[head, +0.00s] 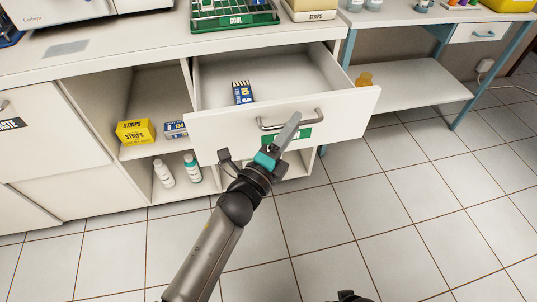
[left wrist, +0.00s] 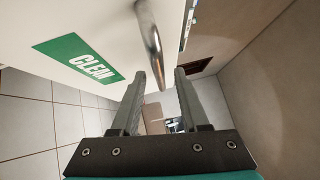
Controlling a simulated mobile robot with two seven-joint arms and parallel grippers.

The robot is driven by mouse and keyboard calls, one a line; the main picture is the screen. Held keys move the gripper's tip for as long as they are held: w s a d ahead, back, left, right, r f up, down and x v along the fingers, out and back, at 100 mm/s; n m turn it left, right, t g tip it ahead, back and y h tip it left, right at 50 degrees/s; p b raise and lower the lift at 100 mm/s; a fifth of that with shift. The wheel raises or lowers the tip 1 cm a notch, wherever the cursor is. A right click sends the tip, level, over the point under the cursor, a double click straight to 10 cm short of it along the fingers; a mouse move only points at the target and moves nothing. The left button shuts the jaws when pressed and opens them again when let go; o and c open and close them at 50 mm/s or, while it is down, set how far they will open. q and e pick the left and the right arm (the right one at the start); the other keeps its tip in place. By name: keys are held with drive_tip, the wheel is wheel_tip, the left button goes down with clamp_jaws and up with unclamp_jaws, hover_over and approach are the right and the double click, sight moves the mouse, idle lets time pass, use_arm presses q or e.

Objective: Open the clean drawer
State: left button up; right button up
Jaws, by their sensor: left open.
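The clean drawer (head: 225,134) stands pulled out from the white cabinet, with its inside showing in the head view. Its front carries a green label (head: 300,135), partly hidden by my gripper; in the left wrist view the label (left wrist: 75,60) reads CLEAN. A metal bar handle (head: 268,127) runs across the front. My left gripper (head: 291,124) is at the handle in the head view. In the left wrist view its two fingers (left wrist: 161,78) are apart, and the handle (left wrist: 149,35) reaches toward the gap between them. I cannot tell whether they touch it.
A small blue box (head: 242,93) lies in the drawer. Yellow strips boxes (head: 135,132) and bottles (head: 163,172) stand on open shelves to the left. A green rack (head: 233,14) is on the counter. A side table (head: 412,85) stands at right. The tiled floor in front is clear.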

use_arm(q)
drive_tip(key=p+v, duration=0.1)
drive_tip(key=v, duration=1.2)
drive_tip(key=shift+s+a+p, duration=0.2)
drive_tip(key=shift+s+p, duration=0.1)
drive_tip(key=shift+s, duration=0.05)
use_arm(e)
drive_tip(key=s+d+f, duration=0.2)
drive_tip(key=s, duration=0.1)
drive_tip(key=shift+d+f, duration=0.2)
drive_tip(key=shift+f, duration=0.2)
